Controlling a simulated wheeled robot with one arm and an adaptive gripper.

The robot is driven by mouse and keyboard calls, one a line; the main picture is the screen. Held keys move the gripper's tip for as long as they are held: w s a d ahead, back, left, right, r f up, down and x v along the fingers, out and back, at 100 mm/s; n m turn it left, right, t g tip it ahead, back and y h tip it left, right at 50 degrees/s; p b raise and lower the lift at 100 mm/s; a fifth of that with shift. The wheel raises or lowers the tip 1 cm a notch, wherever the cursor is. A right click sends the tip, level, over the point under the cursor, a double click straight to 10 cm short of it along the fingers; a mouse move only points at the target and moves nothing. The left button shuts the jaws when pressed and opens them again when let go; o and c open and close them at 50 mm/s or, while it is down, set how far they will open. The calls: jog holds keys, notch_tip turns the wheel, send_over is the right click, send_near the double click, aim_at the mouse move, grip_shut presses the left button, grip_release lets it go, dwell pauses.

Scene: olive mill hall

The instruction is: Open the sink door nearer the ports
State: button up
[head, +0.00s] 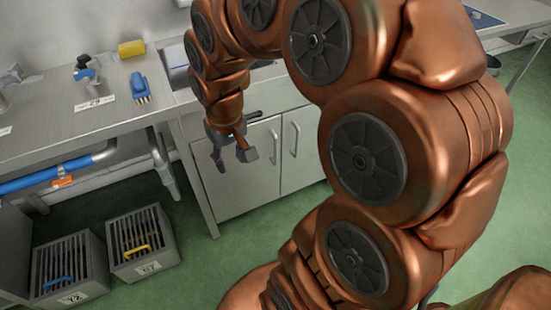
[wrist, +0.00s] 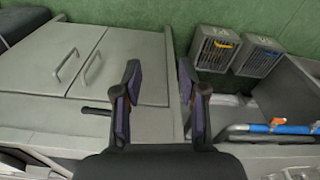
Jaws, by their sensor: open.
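The sink cabinet has two grey doors, both shut. The left door (head: 238,188) is on the side of the labelled counter fittings; its upright bar handle (head: 274,147) is near the middle seam. In the wrist view this door (wrist: 135,65) is on the right and its handle (wrist: 92,67) shows clearly. The other door (head: 308,155) has its own handle (head: 294,138). My gripper (head: 232,152) is open and empty, in front of the left door, left of its handle.
A dark horizontal bar (wrist: 95,111) shows above the doors. Two slatted crates (head: 142,245) stand on green floor. A blue pipe (head: 50,174) runs below the counter.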

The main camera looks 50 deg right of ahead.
jog(key=w+d+f+m+t+b, duration=0.2)
jog(key=w+d+f+b, duration=0.6)
jog(key=d+f, duration=0.4)
jog(key=m+t+h+b, duration=0.1)
jog(key=m+h+b, duration=0.1)
jog(key=b, duration=0.5)
send_over(276, 145)
jog(key=s+a, duration=0.1)
jog(key=s, duration=0.1)
notch_tip(276, 145, down, 9)
jog(key=shift+f, duration=0.15)
jog(key=shift+b+x, duration=0.9)
jog(key=shift+x, duration=2.9)
grip_shut()
